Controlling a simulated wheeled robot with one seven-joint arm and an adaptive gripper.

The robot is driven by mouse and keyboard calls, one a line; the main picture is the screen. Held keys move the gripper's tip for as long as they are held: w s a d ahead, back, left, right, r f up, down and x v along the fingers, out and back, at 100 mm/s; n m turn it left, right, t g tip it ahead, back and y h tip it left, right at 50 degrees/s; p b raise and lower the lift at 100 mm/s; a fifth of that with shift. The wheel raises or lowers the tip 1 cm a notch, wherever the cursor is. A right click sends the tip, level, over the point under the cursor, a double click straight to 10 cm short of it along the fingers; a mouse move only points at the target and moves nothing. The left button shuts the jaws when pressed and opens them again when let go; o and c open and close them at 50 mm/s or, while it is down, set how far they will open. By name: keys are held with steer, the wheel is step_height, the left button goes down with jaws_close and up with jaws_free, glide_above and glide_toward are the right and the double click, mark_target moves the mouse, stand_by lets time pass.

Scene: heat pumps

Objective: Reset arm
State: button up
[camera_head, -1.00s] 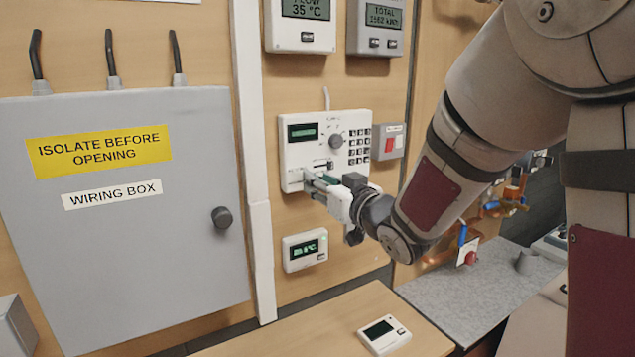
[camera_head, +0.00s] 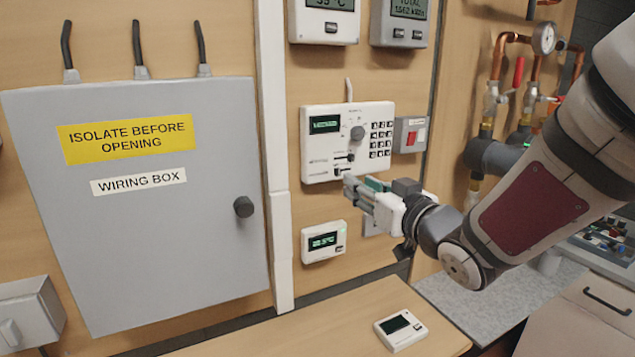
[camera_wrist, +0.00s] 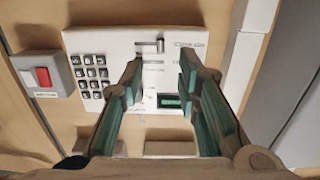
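My gripper (camera_head: 358,189) is in front of the wall, just below the white control panel (camera_head: 318,152) in the head view. In the wrist view my gripper (camera_wrist: 160,80) shows its two green-padded fingers spread apart with nothing between them. The control panel (camera_wrist: 105,45) lies beyond the fingers there, with its keypad, a slider and a small green display showing. The fingers appear apart from the panel. My arm reaches in from the right in the head view.
A grey wiring box (camera_head: 150,230) fills the left. A small thermostat (camera_head: 323,242) hangs below the panel, and a red switch (camera_head: 409,135) sits at its right. Another small unit (camera_head: 400,330) lies on the wooden bench (camera_head: 300,335). Copper pipes (camera_head: 495,60) stand at the right.

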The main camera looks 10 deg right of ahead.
steer(key=s+d+f+m+g+h, duration=0.25)
steer(key=s+d+g+h, duration=0.3)
steer(key=s, duration=0.35)
steer(key=s+a+f+g, duration=0.2)
steer(key=s+g, duration=0.4)
steer(key=s, duration=1.2)
steer(key=shift+s+a+m, duration=0.25)
steer(key=shift+a+m, duration=0.2)
steer(key=shift+a, duration=0.25)
steer(key=shift+f, duration=0.1)
